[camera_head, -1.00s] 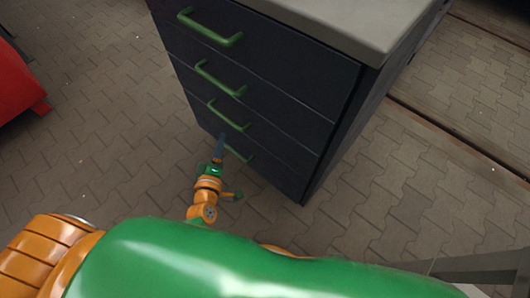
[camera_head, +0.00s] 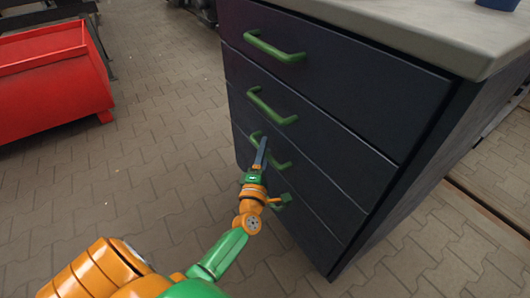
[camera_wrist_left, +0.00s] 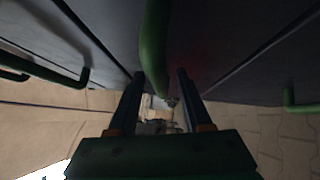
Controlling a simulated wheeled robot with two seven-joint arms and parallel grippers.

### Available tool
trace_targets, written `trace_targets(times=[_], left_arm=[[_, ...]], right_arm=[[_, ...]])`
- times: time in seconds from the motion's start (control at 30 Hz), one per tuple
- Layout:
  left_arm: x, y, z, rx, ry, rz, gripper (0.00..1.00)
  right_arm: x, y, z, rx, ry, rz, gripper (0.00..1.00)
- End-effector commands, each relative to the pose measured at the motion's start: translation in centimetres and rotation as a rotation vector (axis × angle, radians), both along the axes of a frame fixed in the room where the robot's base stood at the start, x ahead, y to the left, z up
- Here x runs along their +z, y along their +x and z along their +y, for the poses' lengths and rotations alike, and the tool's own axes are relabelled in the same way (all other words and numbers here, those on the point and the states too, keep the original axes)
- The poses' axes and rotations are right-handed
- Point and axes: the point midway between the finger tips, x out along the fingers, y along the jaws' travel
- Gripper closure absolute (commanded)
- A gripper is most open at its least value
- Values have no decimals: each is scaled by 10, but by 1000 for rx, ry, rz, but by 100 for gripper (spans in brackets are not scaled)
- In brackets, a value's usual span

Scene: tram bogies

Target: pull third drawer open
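The dark cabinet (camera_head: 330,130) has a column of drawers with green bar handles, and its drawers look shut. The third drawer's handle (camera_head: 281,162) is partly covered by my left gripper (camera_head: 262,145) in the head view. In the left wrist view, this green handle (camera_wrist_left: 155,45) reaches down between the two fingers of my left gripper (camera_wrist_left: 160,80). The fingers are apart, with a gap visible beside the handle. My right gripper is in neither view.
The top handle (camera_head: 273,47) and second handle (camera_head: 270,105) are above the gripper; the lowest handle (camera_head: 281,201) is just below it. A red bin (camera_head: 50,85) stands at the left. Paved floor (camera_head: 165,110) between bin and cabinet is clear.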

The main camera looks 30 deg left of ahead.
Motion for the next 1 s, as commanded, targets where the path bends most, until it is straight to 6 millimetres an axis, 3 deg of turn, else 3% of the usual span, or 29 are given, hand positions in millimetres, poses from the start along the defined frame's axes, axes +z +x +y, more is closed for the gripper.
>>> trace_targets(times=[0.03,0.17,1.0], left_arm=[[0,0,0,0,0,0,64],[0,0,0,0,0,0,99],[-1,0,-1,-2,1,2,100]], right_arm=[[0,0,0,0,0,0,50],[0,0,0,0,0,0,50],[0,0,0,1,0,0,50]])
